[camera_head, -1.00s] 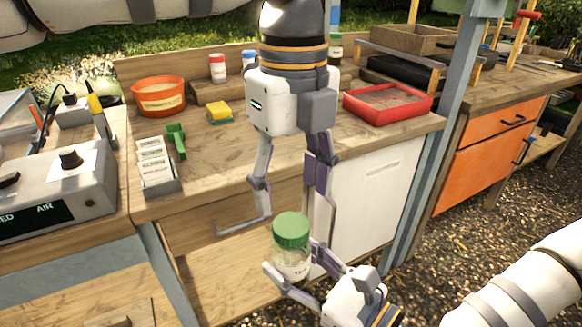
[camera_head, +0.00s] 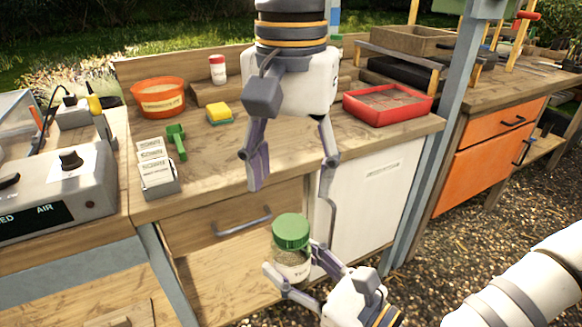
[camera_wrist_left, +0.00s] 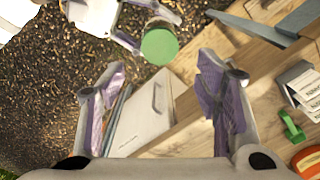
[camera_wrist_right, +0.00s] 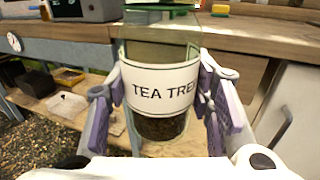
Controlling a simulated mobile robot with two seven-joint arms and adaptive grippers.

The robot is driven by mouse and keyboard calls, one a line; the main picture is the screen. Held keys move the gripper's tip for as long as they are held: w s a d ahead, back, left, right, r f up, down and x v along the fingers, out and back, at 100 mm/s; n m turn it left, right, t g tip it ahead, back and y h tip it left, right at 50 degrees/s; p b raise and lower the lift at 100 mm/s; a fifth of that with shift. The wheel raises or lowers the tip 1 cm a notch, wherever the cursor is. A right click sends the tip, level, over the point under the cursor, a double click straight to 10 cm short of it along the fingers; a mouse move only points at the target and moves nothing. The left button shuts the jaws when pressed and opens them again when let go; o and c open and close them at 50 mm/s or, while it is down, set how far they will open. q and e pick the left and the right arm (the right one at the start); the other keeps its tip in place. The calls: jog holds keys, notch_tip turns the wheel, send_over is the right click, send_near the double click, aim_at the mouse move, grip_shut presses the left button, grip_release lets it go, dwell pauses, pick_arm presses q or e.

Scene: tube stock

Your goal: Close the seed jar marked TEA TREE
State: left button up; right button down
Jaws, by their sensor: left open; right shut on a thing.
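The seed jar (camera_head: 291,263) is clear glass with a green lid (camera_head: 291,232) on top. Dark seed lies in the bottom. My right gripper (camera_head: 292,272) is shut on the jar and holds it upright in front of the bench. My left gripper (camera_head: 290,180) is open and empty, pointing down above the jar and apart from it. In the left wrist view the green lid (camera_wrist_left: 159,47) lies beyond the fingertips. I cannot tell how tightly the lid sits.
A control box (camera_head: 62,190) stands at left. A post (camera_head: 440,130) rises at right.

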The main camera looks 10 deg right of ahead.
aim_at(291, 225)
pick_arm(q)
jog(key=shift+f, duration=4)
jog(key=c, duration=1.2)
jog(key=m, duration=0.5)
jog(key=shift+c, duration=0.2)
jog(key=m, duration=0.2)
jog(key=shift+m, duration=0.4)
jog(key=m, duration=0.3)
jog(key=shift+m, duration=0.4)
jog(key=o, duration=1.4)
jog(key=shift+r, duration=0.1)
notch_tip(291, 225, up, 12)
jog(key=shift+f, duration=0.1)
